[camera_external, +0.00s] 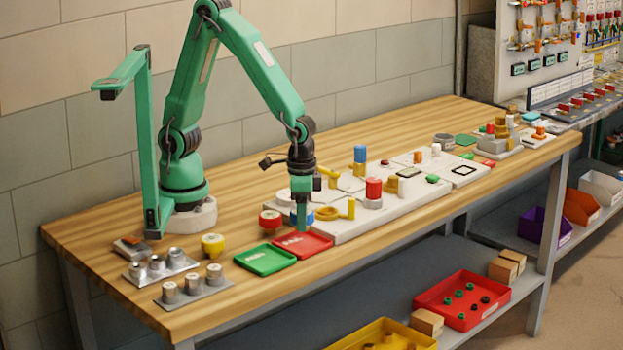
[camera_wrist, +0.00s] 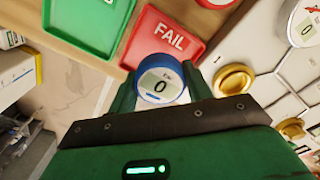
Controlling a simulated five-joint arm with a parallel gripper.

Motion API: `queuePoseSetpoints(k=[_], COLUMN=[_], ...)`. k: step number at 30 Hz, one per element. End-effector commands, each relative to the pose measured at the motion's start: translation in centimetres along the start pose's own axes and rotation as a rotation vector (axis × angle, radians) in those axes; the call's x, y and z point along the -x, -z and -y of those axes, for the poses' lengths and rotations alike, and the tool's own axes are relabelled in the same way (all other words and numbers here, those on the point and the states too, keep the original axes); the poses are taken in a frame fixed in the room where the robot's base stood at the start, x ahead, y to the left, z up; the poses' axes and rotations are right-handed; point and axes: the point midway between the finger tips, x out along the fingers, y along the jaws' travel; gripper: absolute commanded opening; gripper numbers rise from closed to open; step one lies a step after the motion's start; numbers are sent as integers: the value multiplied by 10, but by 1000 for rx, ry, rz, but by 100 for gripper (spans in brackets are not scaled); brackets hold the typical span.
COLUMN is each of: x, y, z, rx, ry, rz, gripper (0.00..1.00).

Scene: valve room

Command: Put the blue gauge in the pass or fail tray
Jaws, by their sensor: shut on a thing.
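The blue gauge (camera_wrist: 160,84) has a round blue rim and a pale display reading 0. My gripper (camera_wrist: 160,92) is shut on it, one green finger on each side. In the external view my gripper (camera_external: 301,222) points down at the back edge of the red tray, with the blue gauge (camera_external: 309,217) partly hidden behind the fingers. The red tray (camera_external: 318,242) is marked FAIL in the wrist view (camera_wrist: 183,52) and is empty. The green tray (camera_external: 266,262) lies left of it, also empty; its lettering is cut off in the wrist view (camera_wrist: 88,22).
A red gauge (camera_external: 270,219) and a yellow gauge (camera_external: 212,245) stand near the trays. White panels (camera_external: 372,214) with valves and yellow fittings lie to the right. Metal plates with cylinders (camera_external: 192,287) are at the front left. Bare wood lies between them.

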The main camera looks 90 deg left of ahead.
Motion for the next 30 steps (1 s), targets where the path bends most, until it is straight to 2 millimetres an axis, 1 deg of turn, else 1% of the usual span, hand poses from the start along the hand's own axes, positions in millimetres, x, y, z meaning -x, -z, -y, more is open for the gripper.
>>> queuePoseSetpoints(k=[12,27,28,30], x=[-36,-42,-42,-42], y=[-1,0,-1,-1], z=[0,0,0,0], rx=[0,0,0,0], ry=[1,0,1,0], rz=[2,1,1,1], gripper=[16,16,51,65])
